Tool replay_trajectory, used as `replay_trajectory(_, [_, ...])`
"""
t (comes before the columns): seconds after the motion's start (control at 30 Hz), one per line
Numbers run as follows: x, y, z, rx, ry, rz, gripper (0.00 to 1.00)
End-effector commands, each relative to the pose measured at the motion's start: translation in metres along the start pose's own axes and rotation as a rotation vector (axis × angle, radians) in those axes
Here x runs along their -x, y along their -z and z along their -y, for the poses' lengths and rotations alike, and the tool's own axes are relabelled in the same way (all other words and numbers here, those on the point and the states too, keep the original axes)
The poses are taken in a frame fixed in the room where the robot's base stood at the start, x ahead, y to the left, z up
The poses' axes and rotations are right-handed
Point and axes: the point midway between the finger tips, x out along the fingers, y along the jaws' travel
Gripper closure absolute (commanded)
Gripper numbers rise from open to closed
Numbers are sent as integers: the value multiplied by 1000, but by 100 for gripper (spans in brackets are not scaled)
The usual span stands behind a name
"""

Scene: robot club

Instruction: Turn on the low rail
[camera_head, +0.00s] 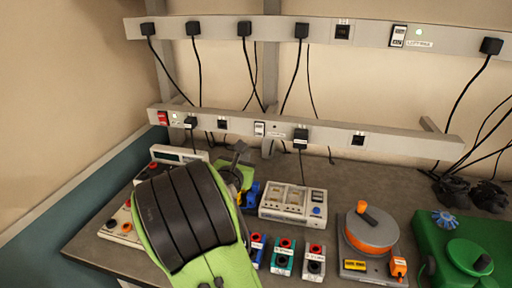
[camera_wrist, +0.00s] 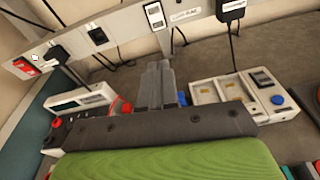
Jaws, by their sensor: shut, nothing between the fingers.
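The low rail (camera_head: 335,138) is a grey socket strip along the wall just above the bench; it crosses the top of the wrist view (camera_wrist: 128,28). A white rocker switch (camera_head: 259,129) sits on it beside a small label; it also shows in the wrist view (camera_wrist: 155,16). A red switch (camera_head: 163,118) is at the rail's left end, also in the wrist view (camera_wrist: 25,66). I cannot tell either switch's position. My gripper (camera_wrist: 157,82) is shut and empty, in front of and below the rail, touching neither switch. In the head view my arm partly hides it (camera_head: 238,153).
Black plugs (camera_head: 301,137) and hanging cables line the low rail.

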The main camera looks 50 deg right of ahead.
Motion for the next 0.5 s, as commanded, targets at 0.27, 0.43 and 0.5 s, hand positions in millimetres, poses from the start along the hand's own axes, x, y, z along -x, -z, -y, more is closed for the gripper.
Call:
replay_trajectory(0.27, [-6,-3,-1,122,-1,51,100])
replay_trajectory(0.43, [-7,-3,-1,119,-1,49,100])
replay_trajectory(0.5, [-13,-3,-1,118,1,48,100])
